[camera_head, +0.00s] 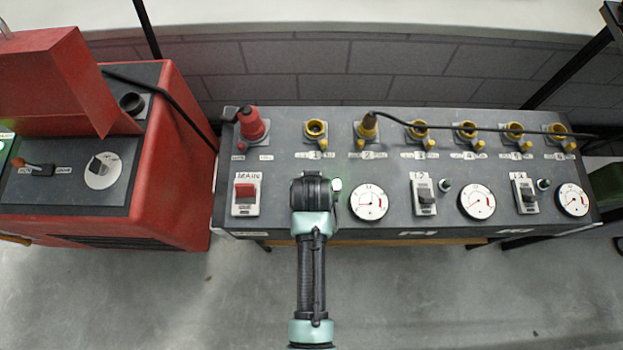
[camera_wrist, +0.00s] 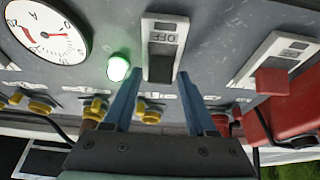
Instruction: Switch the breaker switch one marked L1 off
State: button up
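The L1 breaker switch (camera_wrist: 162,66) is a black rocker on a light plate, in the middle of the wrist view, with an OFF label showing. Its L1 marking cannot be read. In the head view it is hidden behind my arm. A lit green lamp (camera_wrist: 118,68) is beside it and also shows in the head view (camera_head: 337,184). My gripper (camera_wrist: 162,76) has two blue fingers spread apart, with the tips near the two sides of the switch plate. Nothing is held between them. Contact cannot be told. In the head view the fingers are hidden under my wrist.
The red MAIN switch (camera_head: 245,191) is left of my arm; a gauge (camera_head: 370,202) is to its right. The L2 (camera_head: 426,198) and L3 (camera_head: 525,196) switches are farther right. Sockets and a black cable (camera_head: 480,127) run along the back. A red machine (camera_head: 185,130) stands left.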

grip_shut()
jog(key=shift+s, duration=0.15)
jog(key=t, duration=0.1)
jog(key=s+t+b, duration=0.1)
jog(key=shift+f+t, duration=0.2)
jog(key=shift+t, duration=0.1)
jog(key=t+b, duration=0.1)
jog(key=s+t+b, duration=0.1)
jog(key=b, duration=0.1)
jog(key=shift+f+t, duration=0.3)
jog(key=t+b, duration=0.1)
jog(key=b, duration=0.1)
jog(key=s+t+b, duration=0.1)
jog(key=t+b, duration=0.1)
jog(key=shift+s+f+b, duration=0.1)
jog(key=shift+f+b, duration=0.2)
jog(key=shift+b, duration=0.05)
jog(key=t+b, duration=0.1)
jog(key=b, duration=0.1)
jog(key=t+b, duration=0.1)
jog(key=shift+s+t+b, duration=0.3)
jog(key=shift+b, duration=0.05)
jog(key=shift+r, duration=0.1)
